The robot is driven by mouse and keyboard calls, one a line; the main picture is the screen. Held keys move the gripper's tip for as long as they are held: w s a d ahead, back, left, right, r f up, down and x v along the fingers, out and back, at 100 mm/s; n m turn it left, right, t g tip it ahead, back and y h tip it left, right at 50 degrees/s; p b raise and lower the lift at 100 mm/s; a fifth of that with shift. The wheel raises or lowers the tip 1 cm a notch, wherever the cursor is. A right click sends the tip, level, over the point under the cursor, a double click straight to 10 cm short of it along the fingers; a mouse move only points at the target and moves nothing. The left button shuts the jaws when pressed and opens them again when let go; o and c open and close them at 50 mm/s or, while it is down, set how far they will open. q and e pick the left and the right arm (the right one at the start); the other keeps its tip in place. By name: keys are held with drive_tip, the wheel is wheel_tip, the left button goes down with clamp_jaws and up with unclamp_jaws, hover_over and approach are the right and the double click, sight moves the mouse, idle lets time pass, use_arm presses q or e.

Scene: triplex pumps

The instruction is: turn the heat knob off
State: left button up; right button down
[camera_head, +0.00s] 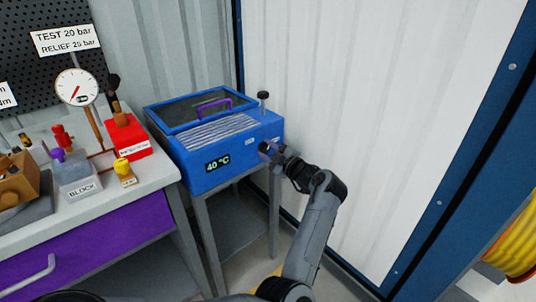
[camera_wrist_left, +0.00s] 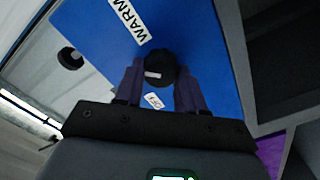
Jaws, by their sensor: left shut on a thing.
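The blue heating box (camera_head: 213,178) stands on a grey stand and reads 40 °C on its front display. In the left wrist view the black round heat knob (camera_wrist_left: 160,66) sits on the blue face, with a pale mark on it. A WARM label (camera_wrist_left: 128,20) is on one side of it and an OFF label (camera_wrist_left: 153,100) on the other. My left gripper (camera_head: 268,148) is at the right part of the box front. Its two fingers (camera_wrist_left: 159,82) are shut on the knob, one on each side. In the head view the gripper hides the knob. My right gripper is not in view.
A black-topped post (camera_head: 263,96) rises at the box's right rear. The lid has a purple handle (camera_head: 213,105). The workbench (camera_head: 150,183) on the left holds a gauge (camera_head: 77,87), a red block (camera_head: 124,136) and other parts. A white wall panel (camera_head: 400,110) is close on the right.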

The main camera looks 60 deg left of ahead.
use_arm(q)
drive_tip(key=n+b, duration=0.1)
drive_tip(key=n, duration=0.1)
drive_tip(key=n+b, duration=0.2)
drive_tip(key=n, duration=0.1)
drive_tip(key=shift+f+n, duration=0.3)
drive_tip(key=n+b, duration=0.3)
drive_tip(key=n, duration=0.2)
drive_tip(key=shift+n, duration=0.3)
drive_tip(key=n+b, duration=0.1)
drive_tip(key=n, duration=0.1)
drive_tip(key=shift+f+n+b, duration=0.1)
drive_tip(key=shift+n+b, duration=0.2)
drive_tip(key=n, duration=0.3)
drive_tip(key=shift+b, duration=0.4)
drive_tip(key=shift+n, duration=0.4)
drive_tip(key=o, duration=1)
drive_tip(key=shift+o, duration=0.2)
